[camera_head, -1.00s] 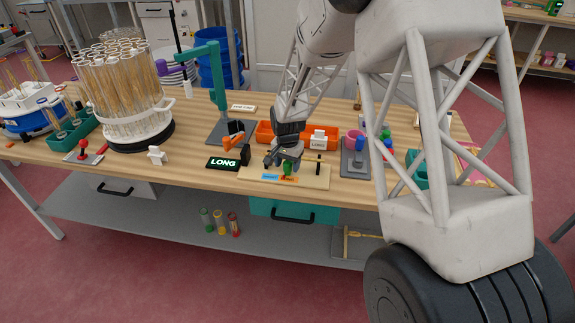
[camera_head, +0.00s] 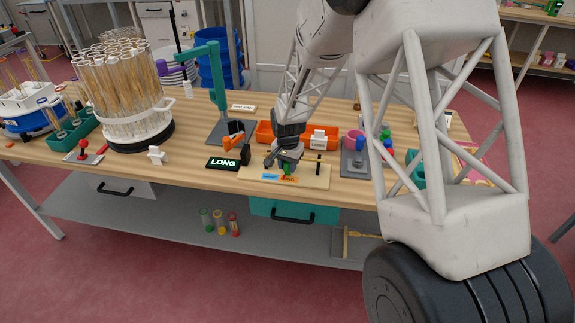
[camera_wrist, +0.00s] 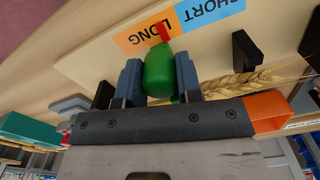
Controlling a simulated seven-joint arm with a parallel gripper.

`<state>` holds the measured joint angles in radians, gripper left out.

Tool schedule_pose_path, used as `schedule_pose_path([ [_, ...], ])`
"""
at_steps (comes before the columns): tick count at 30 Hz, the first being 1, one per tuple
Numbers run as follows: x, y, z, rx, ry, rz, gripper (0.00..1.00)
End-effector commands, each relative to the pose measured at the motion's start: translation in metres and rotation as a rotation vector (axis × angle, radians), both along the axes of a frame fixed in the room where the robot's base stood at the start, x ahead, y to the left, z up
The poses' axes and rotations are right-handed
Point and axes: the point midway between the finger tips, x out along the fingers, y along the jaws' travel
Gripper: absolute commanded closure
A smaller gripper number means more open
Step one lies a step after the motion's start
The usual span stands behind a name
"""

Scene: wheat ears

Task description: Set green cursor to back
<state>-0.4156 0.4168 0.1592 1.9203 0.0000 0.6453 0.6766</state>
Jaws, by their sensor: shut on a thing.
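The green cursor (camera_wrist: 159,73) is a rounded green knob with a red pointer (camera_wrist: 163,32) at its tip. In the wrist view the pointer lies over the orange LONG label (camera_wrist: 140,38), near its border with the blue SHORT label (camera_wrist: 210,10). My gripper (camera_wrist: 159,82) is shut on the cursor, one finger on each side. In the head view my gripper (camera_head: 285,160) is low over the light wooden board (camera_head: 328,184) and largely covers the cursor. The cursor's foot and any track under it are hidden.
A wheat ear (camera_wrist: 250,82) lies beside the fingers, near a black bracket (camera_wrist: 245,48). A lit LONG display (camera_head: 222,163) stands left of the board. Orange bins (camera_head: 320,132) stand behind, and a teal stand (camera_head: 218,85) rises at the back left.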

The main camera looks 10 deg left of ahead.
Motion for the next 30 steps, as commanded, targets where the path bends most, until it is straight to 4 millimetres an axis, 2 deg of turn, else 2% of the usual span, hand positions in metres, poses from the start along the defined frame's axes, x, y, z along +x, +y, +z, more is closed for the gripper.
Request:
schedule_pose_path([
  [11,0.001,-0.037,0.000,0.000,0.000,-0.003,1.00],
  [20,0.001,-0.039,0.000,0.000,0.000,-0.001,1.00],
  [21,0.001,-0.039,0.000,0.000,-0.001,-0.001,0.66],
  [26,0.001,-0.039,0.000,0.001,-0.001,-0.001,0.42],
  [30,0.002,-0.039,0.000,0.000,-0.002,-0.001,0.42],
])
